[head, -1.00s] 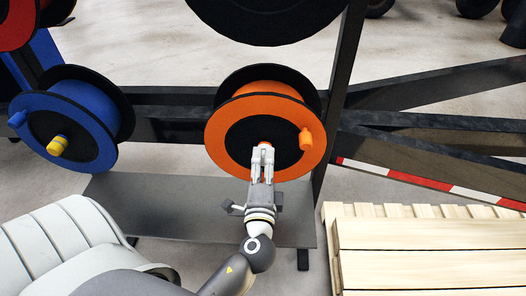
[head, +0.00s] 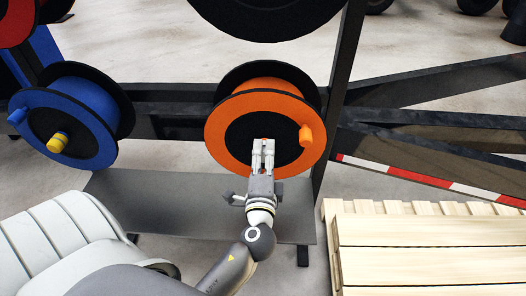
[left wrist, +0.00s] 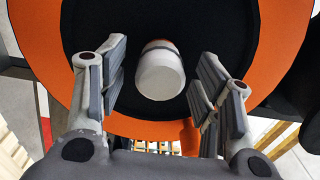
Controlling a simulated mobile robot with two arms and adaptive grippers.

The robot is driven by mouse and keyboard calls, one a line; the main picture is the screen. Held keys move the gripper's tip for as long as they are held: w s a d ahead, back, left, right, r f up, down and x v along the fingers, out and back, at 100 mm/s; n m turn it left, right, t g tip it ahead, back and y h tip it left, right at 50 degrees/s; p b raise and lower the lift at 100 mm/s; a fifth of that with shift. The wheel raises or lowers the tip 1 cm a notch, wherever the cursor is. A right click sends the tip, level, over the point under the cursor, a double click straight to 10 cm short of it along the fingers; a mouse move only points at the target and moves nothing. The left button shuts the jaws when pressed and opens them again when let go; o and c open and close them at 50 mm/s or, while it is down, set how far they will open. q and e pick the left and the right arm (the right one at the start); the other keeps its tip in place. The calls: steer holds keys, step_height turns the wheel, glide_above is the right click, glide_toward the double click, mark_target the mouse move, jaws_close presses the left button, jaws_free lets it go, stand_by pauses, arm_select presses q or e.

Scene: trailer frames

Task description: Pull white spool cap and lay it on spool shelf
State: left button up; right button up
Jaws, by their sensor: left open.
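The white spool cap (left wrist: 160,72) sticks out from the black hub of the orange spool (left wrist: 75,125) in the left wrist view. In the head view the orange spool (head: 222,150) hangs upright on the rack, and my gripper hides the cap. My left gripper (head: 262,147) points at the hub. In the left wrist view its fingers (left wrist: 160,80) are open, one on each side of the cap, with gaps showing on both sides. The grey spool shelf (head: 140,200) lies low below the spools, and its visible top is bare. My right gripper is not in view.
A blue spool (head: 100,150) with a yellow cap (head: 58,142) hangs at the left. An orange handle (head: 305,135) juts from the orange spool's right side. Wooden pallets (head: 430,255) stand at the lower right. A dark post (head: 342,100) rises right of the spool.

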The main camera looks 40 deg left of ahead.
mark_target(264, 159)
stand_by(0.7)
arm_select(q)
steer(key=shift+c, duration=0.9)
jaws_close()
steer(key=shift+s+d, duration=0.1)
steer(key=shift+s, duration=0.05)
steer(key=shift+b+v, duration=1.3)
steer(key=shift+v, duration=1.55)
